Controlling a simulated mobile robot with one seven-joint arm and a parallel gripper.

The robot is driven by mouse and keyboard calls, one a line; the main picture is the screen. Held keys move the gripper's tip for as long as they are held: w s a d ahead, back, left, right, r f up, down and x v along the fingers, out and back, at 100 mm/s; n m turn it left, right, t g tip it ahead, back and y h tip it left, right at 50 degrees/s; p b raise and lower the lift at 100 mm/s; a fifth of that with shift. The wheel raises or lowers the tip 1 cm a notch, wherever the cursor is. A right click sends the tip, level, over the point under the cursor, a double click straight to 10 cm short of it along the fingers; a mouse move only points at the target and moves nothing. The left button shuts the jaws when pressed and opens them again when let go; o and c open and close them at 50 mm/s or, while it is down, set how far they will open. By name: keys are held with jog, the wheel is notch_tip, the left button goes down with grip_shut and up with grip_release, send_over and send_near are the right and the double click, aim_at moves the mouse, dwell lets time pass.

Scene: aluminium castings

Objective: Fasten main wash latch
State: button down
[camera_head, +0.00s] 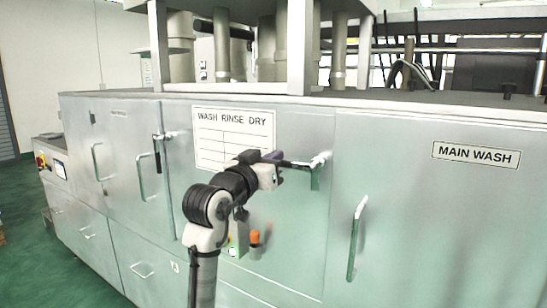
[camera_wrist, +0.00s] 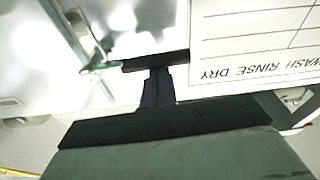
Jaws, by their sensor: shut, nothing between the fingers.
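The main wash latch (camera_head: 317,166) is at the seam between the middle panel and the door labelled MAIN WASH (camera_head: 476,154). Its lever, with a dark grip, appears to lie roughly level and point left over the middle panel. The latch shows in the wrist view (camera_wrist: 98,64) at upper left, with the dark bar (camera_wrist: 132,65) reaching right from it. My gripper (camera_head: 277,159) is at the grip's left end. In the wrist view its dark fingers (camera_wrist: 158,86) are shut and empty, just below the bar; I cannot tell whether they touch it.
A WASH RINSE DRY sign (camera_head: 235,138) is on the panel behind my gripper. The main wash door handle (camera_head: 357,238) stands out at right. Another latch (camera_head: 158,150), its dark lever hanging down, is at left. An orange-topped button (camera_head: 255,238) sits below my wrist.

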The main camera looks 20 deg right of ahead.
jog(key=shift+f+n, duration=0.25)
jog(key=shift+n, duration=0.15)
jog(key=s+d+f+n+y+p, duration=0.1)
jog(key=s+d+f+n+p, duration=0.1)
jog(key=f+n, duration=0.6)
jog(key=shift+s+d+f+n+t+y+p, duration=0.35)
jog(key=shift+s+d, duration=0.55)
jog(key=shift+s, duration=0.5)
jog(key=shift+s+d+f, duration=0.15)
